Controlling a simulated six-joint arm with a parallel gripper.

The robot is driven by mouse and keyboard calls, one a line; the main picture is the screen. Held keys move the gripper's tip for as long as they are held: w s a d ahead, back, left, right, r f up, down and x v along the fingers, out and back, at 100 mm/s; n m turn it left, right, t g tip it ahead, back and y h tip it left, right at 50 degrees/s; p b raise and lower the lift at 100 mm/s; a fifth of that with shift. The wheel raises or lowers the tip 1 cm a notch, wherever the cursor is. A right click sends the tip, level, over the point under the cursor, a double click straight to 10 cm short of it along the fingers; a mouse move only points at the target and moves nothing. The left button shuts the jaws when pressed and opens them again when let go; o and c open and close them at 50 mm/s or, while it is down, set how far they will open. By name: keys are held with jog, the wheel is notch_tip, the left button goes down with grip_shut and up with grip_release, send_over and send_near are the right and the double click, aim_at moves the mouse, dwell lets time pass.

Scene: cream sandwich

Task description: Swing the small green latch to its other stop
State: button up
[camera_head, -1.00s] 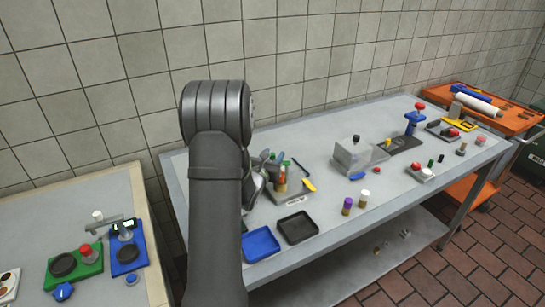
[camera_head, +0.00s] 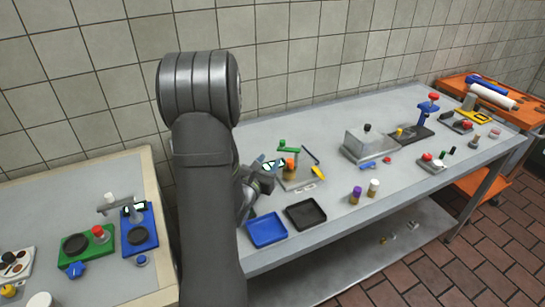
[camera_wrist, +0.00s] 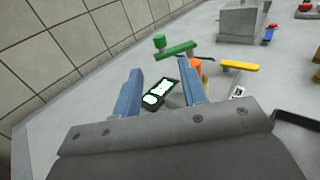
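The small green latch (camera_head: 289,147) stands at the back of a fixture plate on the grey table. In the wrist view the green latch (camera_wrist: 178,50) shows as a flat bar with a round knob at its left end, just beyond my fingertips. My gripper (camera_wrist: 158,68) is open, its two blue fingers spread and apart from the latch. Nothing is held between them. In the head view my gripper (camera_head: 268,166) is at the left side of the plate, partly hidden by my arm.
An orange cylinder (camera_head: 291,166), a yellow lever (camera_head: 318,172) and a black bar (camera_head: 310,155) are close to the latch. A dark-framed white panel (camera_wrist: 160,92) shows between my fingers. Blue (camera_head: 266,229) and black (camera_head: 305,214) trays lie in front.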

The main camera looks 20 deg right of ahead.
jog(key=shift+a, duration=0.1)
jog(key=c, duration=0.6)
jog(key=shift+w+m, duration=0.2)
jog(key=shift+m, duration=0.3)
grip_shut()
jog(key=w+a+m+g+h, duration=0.25)
jog(key=w+m, duration=0.55)
jog(key=m, duration=1.1)
jog(key=d, duration=0.8)
jog(key=shift+w+d+y, duration=0.2)
jog(key=shift+d+y, duration=0.15)
jog(key=shift+d, duration=0.05)
